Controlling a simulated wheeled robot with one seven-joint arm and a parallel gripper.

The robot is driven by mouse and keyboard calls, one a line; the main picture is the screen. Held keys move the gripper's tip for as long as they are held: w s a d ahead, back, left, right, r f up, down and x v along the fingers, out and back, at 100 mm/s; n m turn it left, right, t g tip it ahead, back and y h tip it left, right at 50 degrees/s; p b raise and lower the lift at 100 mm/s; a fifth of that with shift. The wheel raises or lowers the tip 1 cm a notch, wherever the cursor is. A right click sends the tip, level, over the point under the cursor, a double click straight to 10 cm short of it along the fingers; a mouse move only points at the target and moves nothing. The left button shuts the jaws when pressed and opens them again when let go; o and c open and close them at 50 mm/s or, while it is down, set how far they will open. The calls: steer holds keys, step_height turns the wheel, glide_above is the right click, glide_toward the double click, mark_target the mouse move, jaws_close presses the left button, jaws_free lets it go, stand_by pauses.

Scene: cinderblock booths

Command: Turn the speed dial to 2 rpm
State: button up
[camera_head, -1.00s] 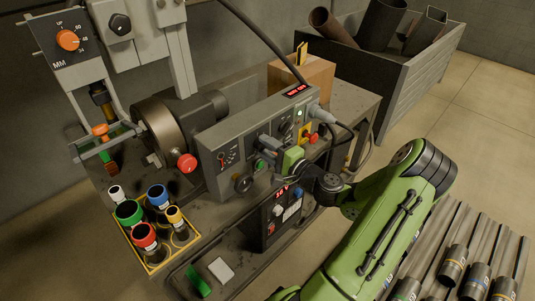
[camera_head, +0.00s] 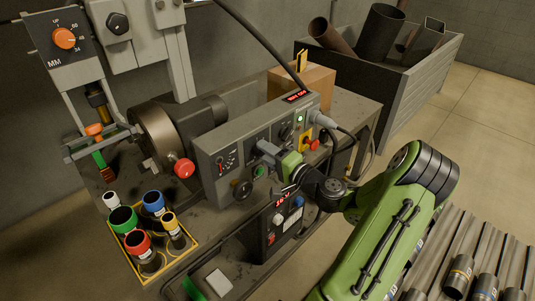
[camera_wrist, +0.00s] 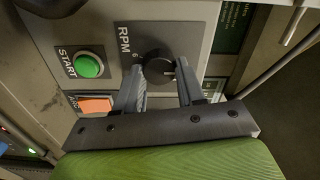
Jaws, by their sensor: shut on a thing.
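The speed dial is a black round knob (camera_wrist: 157,66) on a dark plate marked RPM in the wrist view. A pale pointer mark shows at its right edge; most scale numbers are hidden, and I cannot read its setting. My gripper (camera_wrist: 161,70) has one finger on each side of the knob and is shut on it. In the head view my gripper (camera_head: 264,151) is at the front of the grey control console (camera_head: 207,150), and it hides the dial there.
A green START button (camera_wrist: 88,65) and an orange button (camera_wrist: 95,104) sit left of the dial, close to the left finger. In the head view a red knob (camera_head: 184,168) and a rack of colored cups (camera_head: 194,242) are left of my arm. A cable plugs in at the console's right.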

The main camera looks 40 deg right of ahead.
steer(key=o, duration=1)
steer(key=shift+o, duration=0.2)
steer(key=s+p, duration=0.2)
steer(key=s, duration=1.4)
steer(key=shift+d, duration=0.2)
steer(key=shift+w, duration=0.1)
steer(key=w+a+r+n+g+y+p, duration=0.1)
steer(key=w+a+n+g+y+p, duration=0.15)
steer(key=a+n+g, duration=0.5)
steer(key=w+a+r+n+g+y+p, duration=0.1)
steer(key=w+a+n+g+y+p, duration=0.2)
steer(key=a, duration=0.8)
steer(key=s+a+r+n+g+h+p, duration=0.1)
steer(key=s+a+r+n+h+p, duration=0.1)
steer(key=r, duration=0.6)
steer(key=s+a+r+n+g+h+p, duration=0.1)
steer(key=s+a+r+n+h+p, duration=0.2)
steer(key=s+a+r, duration=0.3)
step_height(320, 180, up, 2)
steer(key=shift+s+a+r+h+p, duration=0.15)
steer(key=shift+s+h+p, duration=0.15)
steer(key=shift+s+h, duration=0.4)
